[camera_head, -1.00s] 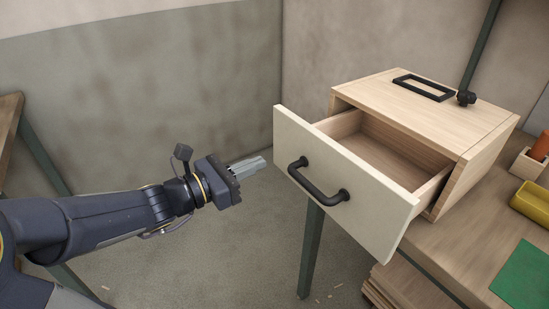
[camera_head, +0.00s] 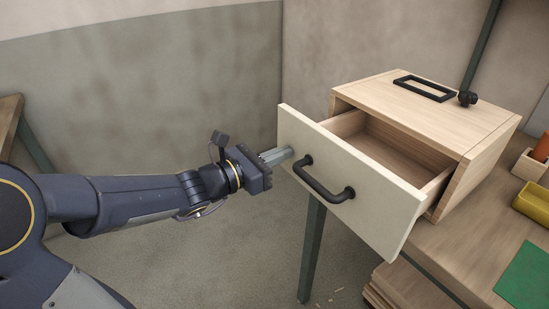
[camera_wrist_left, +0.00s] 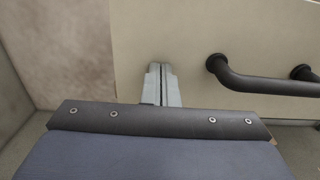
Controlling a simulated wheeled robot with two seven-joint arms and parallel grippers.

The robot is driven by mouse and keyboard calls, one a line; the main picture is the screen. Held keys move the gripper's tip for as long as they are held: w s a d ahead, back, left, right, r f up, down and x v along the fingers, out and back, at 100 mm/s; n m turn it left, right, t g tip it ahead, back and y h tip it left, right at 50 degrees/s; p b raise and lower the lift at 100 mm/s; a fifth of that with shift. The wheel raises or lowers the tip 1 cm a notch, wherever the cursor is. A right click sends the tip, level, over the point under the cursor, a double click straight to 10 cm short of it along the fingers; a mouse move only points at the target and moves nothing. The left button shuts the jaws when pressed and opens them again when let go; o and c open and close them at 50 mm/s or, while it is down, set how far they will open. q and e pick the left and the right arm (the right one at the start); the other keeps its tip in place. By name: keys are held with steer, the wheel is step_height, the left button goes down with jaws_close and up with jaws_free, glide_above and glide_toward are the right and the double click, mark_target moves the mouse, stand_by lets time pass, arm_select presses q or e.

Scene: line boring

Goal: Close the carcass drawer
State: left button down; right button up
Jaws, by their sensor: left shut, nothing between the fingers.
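The carcass (camera_head: 490,150) is a light wooden box on the workbench. Its drawer (camera_head: 345,175) stands partly open, with a pale front panel and a black bar handle (camera_head: 323,182). The drawer's inside looks empty. My left gripper (camera_head: 287,153) is shut and empty, its fingertips at the drawer front left of the handle. In the left wrist view the shut fingers (camera_wrist_left: 161,85) lie against or just before the drawer front (camera_wrist_left: 180,35), with the handle (camera_wrist_left: 260,82) to their right. I cannot tell for certain whether they touch. My right gripper is not in view.
A black rectangular frame (camera_head: 425,89) and a small black knob-like part (camera_head: 467,98) are on top of the carcass. A yellow bin (camera_head: 533,203), a wooden box (camera_head: 528,165) and a green sheet (camera_head: 525,277) lie on the bench (camera_head: 460,240). Open floor is below the drawer.

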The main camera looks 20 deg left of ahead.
arm_select(q)
steer(key=b+x, duration=0.5)
steer(key=x, duration=0.8)
steer(key=shift+w+d, duration=0.2)
steer(key=shift+a, duration=0.1)
